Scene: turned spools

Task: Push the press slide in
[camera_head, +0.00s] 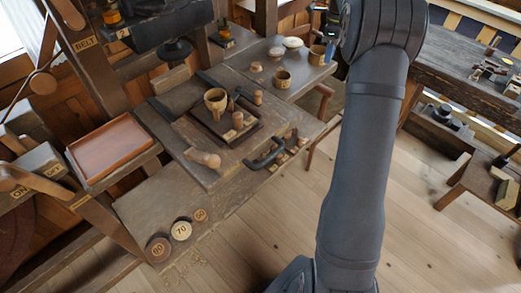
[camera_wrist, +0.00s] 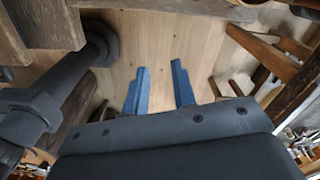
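The press slide (camera_head: 172,128) is a wooden board between dark rails below the dark press head (camera_head: 165,35). It reaches out toward the front, and a pale wooden knob (camera_head: 204,158) sticks out at its near end. On it is a dark square plate (camera_head: 226,136) bearing a wooden cup (camera_head: 216,98) and small pegs. My gripper (camera_wrist: 161,88) is open and empty in the wrist view, its two blue fingers apart with floorboards behind them. In the head view a bit of blue shows beside my arm, right of and apart from the slide; the rest is hidden.
A reddish tray (camera_head: 110,150) stands left of the slide. A dark curved handle (camera_head: 270,152) lies right of the knob. Round numbered discs (camera_head: 181,230) lie at the lower left. Small wooden pots (camera_head: 282,78) stand behind.

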